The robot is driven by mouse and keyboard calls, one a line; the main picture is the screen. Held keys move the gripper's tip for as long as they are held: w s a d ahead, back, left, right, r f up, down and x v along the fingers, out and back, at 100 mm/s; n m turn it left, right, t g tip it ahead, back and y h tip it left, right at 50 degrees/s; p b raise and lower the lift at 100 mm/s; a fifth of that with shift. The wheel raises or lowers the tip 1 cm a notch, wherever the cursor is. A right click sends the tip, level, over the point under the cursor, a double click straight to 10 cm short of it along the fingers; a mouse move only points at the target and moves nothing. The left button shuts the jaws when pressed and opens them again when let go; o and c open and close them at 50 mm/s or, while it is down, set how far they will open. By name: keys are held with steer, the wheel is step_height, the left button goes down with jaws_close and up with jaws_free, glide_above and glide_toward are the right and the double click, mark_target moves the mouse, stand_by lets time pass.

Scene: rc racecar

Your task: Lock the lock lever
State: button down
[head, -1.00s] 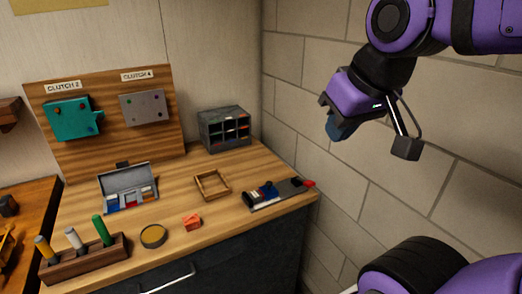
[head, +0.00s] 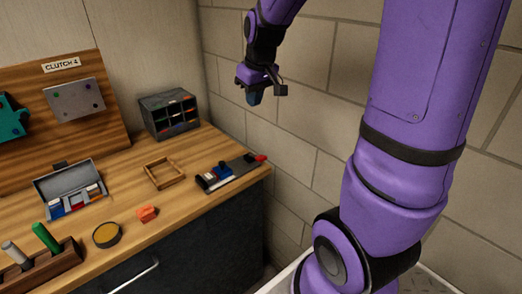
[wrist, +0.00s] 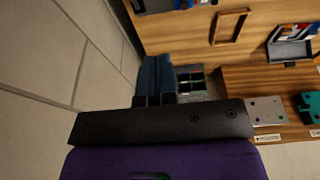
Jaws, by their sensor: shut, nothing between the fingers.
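A dark fixture (head: 232,172) with blue and white parts lies at the right end of the wooden workbench in the head view. A red-tipped lever (head: 261,158) sticks out at its right end; I take this as the lock lever, but it is too small to tell its position. The fixture also shows, cut off, at the top edge of the wrist view (wrist: 170,5). My gripper (head: 254,97) is in the air above and beyond the fixture, near the block wall, clear of everything. Its dark blue fingers (wrist: 154,75) are together and empty in the wrist view.
The block wall (head: 300,110) is close on the right.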

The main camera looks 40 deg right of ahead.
steer(key=g, duration=0.1)
glide_above(264, 157)
step_height(264, 157, down, 8)
steer(key=f, duration=0.1)
steer(key=w, duration=0.1)
steer(key=f, duration=1.2)
steer(key=shift+w+a+f, duration=0.15)
steer(key=shift+w+f, duration=0.15)
steer(key=shift+f, duration=0.05)
steer(key=shift+s+f, duration=0.15)
steer(key=shift+f, duration=0.4)
steer(key=shift+f, duration=0.1)
steer(key=shift+s+f, duration=0.4)
steer(key=shift+f, duration=0.25)
steer(key=shift+s+f, duration=0.25)
steer(key=shift+f, duration=0.05)
steer(key=shift+s+r, duration=0.1)
